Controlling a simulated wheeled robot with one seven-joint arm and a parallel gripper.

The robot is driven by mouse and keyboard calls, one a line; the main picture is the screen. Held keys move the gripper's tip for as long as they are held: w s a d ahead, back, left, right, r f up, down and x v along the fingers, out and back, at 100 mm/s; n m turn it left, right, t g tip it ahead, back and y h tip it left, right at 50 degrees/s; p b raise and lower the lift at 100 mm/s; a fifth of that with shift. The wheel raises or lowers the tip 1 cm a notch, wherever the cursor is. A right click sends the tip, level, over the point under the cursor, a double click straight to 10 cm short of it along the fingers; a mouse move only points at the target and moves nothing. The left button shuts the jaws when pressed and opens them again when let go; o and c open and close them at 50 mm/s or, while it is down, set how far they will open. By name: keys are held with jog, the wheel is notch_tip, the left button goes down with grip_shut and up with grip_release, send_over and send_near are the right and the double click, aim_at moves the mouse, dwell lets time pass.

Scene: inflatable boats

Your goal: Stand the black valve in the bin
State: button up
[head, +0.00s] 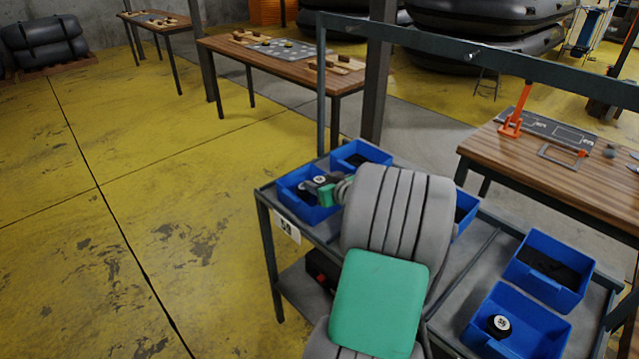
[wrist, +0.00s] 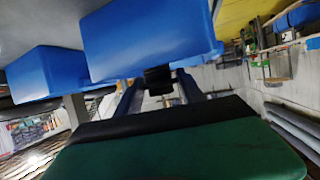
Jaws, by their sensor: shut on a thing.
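A black valve with a pale round face (head: 320,180) is at the tip of my gripper (head: 322,186), over the front-left blue bin (head: 296,207) on the cart. My gripper is shut on the valve. In the wrist view the dark valve (wrist: 157,78) shows between the two fingers, close to a blue bin (wrist: 150,40). The arm and the angle hide whether the valve touches the bin floor. Another black valve with a pale face (head: 498,325) sits in the front-right blue bin (head: 535,328).
The grey cart (head: 262,195) also holds a back-left bin (head: 345,150), a bin partly behind my arm (head: 466,207) and a back-right bin (head: 568,262) with dark contents. A rail (head: 480,52) crosses above the cart. A wooden table (head: 590,190) stands at right. Yellow floor at left is clear.

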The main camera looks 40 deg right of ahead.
jog(key=shift+f+b, duration=0.45)
jog(key=shift+r, duration=0.1)
jog(key=o, duration=1.4)
jog(key=shift+c, duration=0.2)
